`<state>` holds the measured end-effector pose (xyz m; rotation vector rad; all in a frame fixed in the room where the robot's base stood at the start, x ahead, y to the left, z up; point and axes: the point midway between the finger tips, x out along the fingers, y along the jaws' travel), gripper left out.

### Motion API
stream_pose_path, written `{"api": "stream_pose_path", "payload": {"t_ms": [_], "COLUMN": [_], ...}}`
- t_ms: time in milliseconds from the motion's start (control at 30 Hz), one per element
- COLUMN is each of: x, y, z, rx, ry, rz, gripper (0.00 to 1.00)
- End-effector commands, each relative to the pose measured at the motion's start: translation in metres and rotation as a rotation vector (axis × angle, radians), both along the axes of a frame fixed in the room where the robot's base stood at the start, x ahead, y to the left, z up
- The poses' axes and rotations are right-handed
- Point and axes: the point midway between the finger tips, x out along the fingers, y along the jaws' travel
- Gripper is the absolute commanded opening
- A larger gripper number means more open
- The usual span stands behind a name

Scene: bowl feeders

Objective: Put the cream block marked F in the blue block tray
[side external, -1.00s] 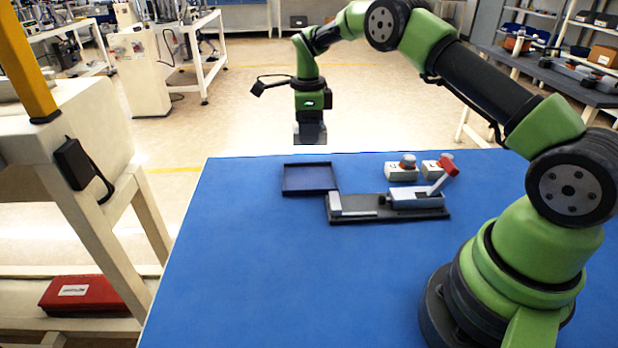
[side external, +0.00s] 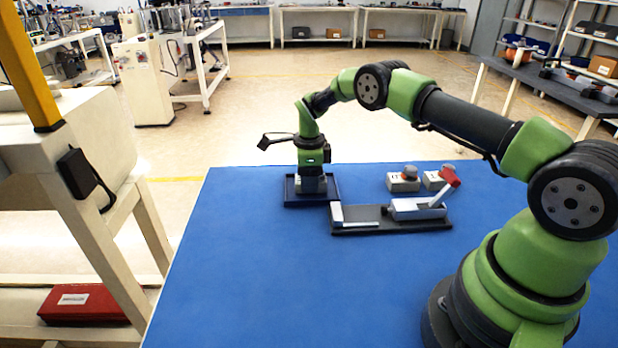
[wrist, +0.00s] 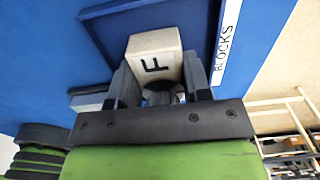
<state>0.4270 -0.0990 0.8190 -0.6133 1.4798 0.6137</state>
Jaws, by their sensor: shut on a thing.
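The cream block marked F (wrist: 154,52) is between the fingers of my gripper (wrist: 160,85) in the wrist view, its letter facing the camera. My gripper is shut on it. In the side view my gripper (side external: 311,188) is down at the blue block tray (side external: 290,203), within its outline. The tray's dark blue floor and a wall labelled BLOCKS (wrist: 226,42) show around the block in the wrist view. Whether the block touches the tray floor I cannot tell.
A dark fixture with a red-handled clamp (side external: 420,208) stands right beside the tray. Two grey boxes with knobs (side external: 404,185) stand behind it. The blue table (side external: 270,280) is clear in front.

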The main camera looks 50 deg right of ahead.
Motion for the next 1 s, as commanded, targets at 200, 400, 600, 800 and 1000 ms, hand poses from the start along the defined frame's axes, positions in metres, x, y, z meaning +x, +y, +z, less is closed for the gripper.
{"api": "stream_pose_path", "payload": {"t_ms": [200,400,600,800,1000], "x": [0.000,0.000,0.000,0.001,0.000], "y": [0.000,0.000,0.000,0.000,0.000], "z": [-0.002,-0.002,0.008,0.048,0.090], "rx": [0.000,0.000,-0.001,-0.001,-0.001], "ry": [0.000,0.000,-0.001,-0.005,-0.004], "rz": [0.000,0.000,0.000,-0.001,0.000], "gripper": [0.70,0.70,0.70,0.70,0.70]}}
